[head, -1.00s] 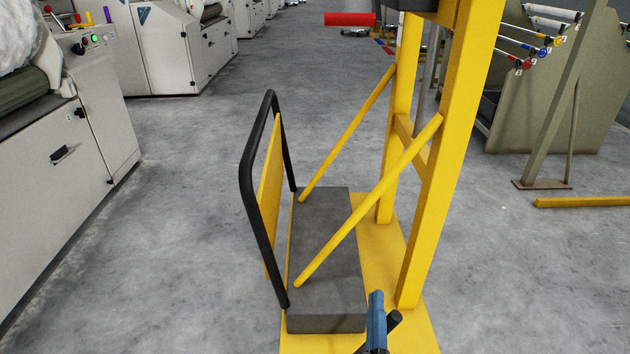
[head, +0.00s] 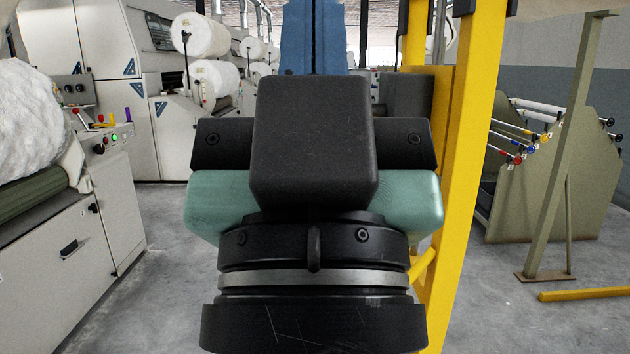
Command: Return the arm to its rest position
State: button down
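My gripper (head: 314,30) fills the middle of the head view, close to the camera and pointing up and away. It has a black and silver wrist, a wide green body, a black block in front and black jaw mounts on both sides. Its two blue fingers lie side by side at the top with only a thin seam between them, so it looks shut. The fingertips are at or beyond the top edge. I see nothing held between the fingers. The rest of my arm is hidden.
A yellow steel post (head: 463,170) stands just right of my gripper. White carding machines (head: 60,240) line the left, with white rolls (head: 200,36) behind. A green rack with rods (head: 545,190) and a slanted green post (head: 565,140) stand right. Grey floor is open between.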

notch_tip(320, 180, up, 33)
jog(key=p, duration=3)
jog(key=shift+f, duration=0.2)
